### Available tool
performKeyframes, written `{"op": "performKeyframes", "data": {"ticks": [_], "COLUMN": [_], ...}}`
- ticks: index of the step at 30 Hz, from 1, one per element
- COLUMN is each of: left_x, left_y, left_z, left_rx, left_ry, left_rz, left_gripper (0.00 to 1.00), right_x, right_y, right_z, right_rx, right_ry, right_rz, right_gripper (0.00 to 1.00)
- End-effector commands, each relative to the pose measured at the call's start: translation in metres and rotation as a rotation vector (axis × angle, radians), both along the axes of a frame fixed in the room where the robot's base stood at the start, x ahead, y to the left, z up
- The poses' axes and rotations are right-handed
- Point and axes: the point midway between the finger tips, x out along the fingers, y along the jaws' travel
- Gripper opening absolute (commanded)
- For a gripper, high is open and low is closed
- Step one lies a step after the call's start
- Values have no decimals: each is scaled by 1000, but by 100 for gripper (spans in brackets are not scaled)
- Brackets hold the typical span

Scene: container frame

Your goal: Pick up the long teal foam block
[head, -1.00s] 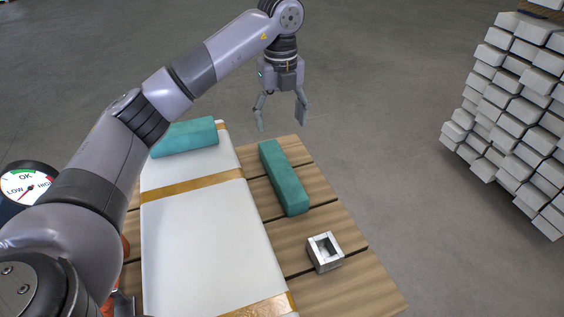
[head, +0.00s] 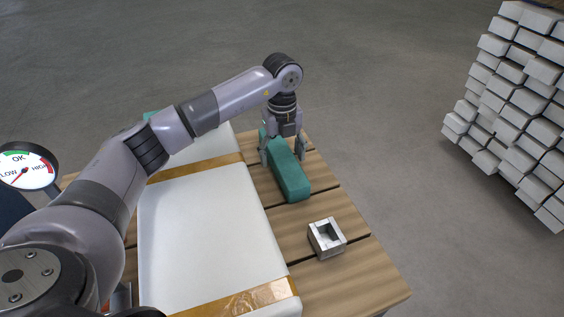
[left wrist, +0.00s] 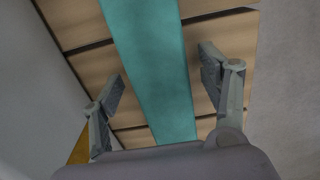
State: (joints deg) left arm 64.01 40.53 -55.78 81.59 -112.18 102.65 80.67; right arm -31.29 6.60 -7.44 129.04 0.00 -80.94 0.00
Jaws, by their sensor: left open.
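A long teal foam block (head: 289,177) lies on the wooden slatted table, right of the white box. In the left wrist view the block (left wrist: 152,65) runs between the two fingers, with gaps on both sides. My left gripper (head: 284,152) is open and lowered over the far part of the block, one finger on each side. It also shows in the left wrist view (left wrist: 160,85). A second teal block (head: 151,115) is mostly hidden behind my left arm, at the far end of the white box. My right gripper is not in view.
A white box (head: 200,228) with tan tape bands lies on the table (head: 352,277). A small square metal piece (head: 327,238) sits near the block's near end. A gauge (head: 27,166) stands at the left. White stacked blocks (head: 515,105) stand apart at the right.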

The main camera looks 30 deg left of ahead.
Motion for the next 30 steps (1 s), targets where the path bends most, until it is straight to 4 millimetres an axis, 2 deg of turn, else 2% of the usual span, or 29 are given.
{"op": "performKeyframes", "data": {"ticks": [3, 11, 30], "left_x": [0, 0, 0], "left_y": [0, 0, 0], "left_z": [-12, -13, -13], "left_rx": [0, 1, 1], "left_ry": [0, -1, -1], "left_rz": [0, 0, 0], "left_gripper": [69, 69, 26], "right_x": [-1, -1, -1], "right_y": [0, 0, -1], "right_z": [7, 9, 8], "right_rx": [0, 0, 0], "right_ry": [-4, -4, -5], "right_rz": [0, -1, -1], "right_gripper": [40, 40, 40]}}
